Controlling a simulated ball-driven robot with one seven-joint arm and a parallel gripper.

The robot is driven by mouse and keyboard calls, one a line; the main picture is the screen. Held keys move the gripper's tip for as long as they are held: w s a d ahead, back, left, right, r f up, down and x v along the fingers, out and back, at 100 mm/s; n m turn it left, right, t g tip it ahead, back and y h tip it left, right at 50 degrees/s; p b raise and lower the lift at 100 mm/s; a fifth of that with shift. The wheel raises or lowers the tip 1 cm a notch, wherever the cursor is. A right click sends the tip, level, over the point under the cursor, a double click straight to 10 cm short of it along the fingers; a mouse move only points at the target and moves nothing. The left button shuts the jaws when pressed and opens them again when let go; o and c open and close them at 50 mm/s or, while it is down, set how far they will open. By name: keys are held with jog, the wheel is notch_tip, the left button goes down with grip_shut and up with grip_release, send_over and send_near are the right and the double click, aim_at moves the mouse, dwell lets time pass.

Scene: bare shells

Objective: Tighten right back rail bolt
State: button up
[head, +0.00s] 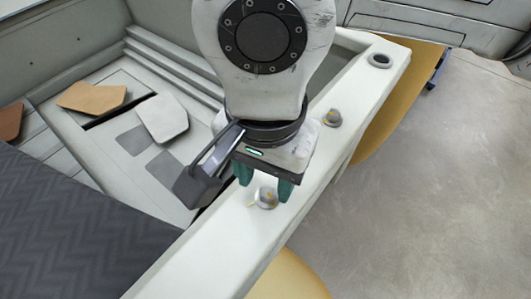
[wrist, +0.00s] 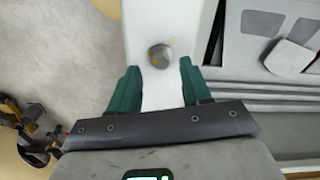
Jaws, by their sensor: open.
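A pale rail (head: 225,240) runs diagonally through the head view. A grey bolt with yellow marks (head: 266,197) stands on it, just by my fingertips. A second similar bolt (head: 332,117) stands farther up the rail. I cannot tell from the pictures which is the right back one. My gripper (head: 264,186) is open and empty, its green fingers pointing down at the nearer bolt. In the wrist view a bolt (wrist: 161,55) sits on the rail (wrist: 160,22), just beyond and between the fingertips (wrist: 160,68). Whether the fingers touch it is unclear.
A round fitting (head: 380,60) sits at the rail's far end. Left of the rail is a shell interior with a dark patterned panel (head: 70,225), a tan piece (head: 92,96) and a white piece (head: 162,118). Bare floor (head: 440,190) lies to the right.

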aim_at(265, 194)
jog(key=shift+f, duration=1.75)
jog(key=shift+c, duration=0.5)
grip_shut()
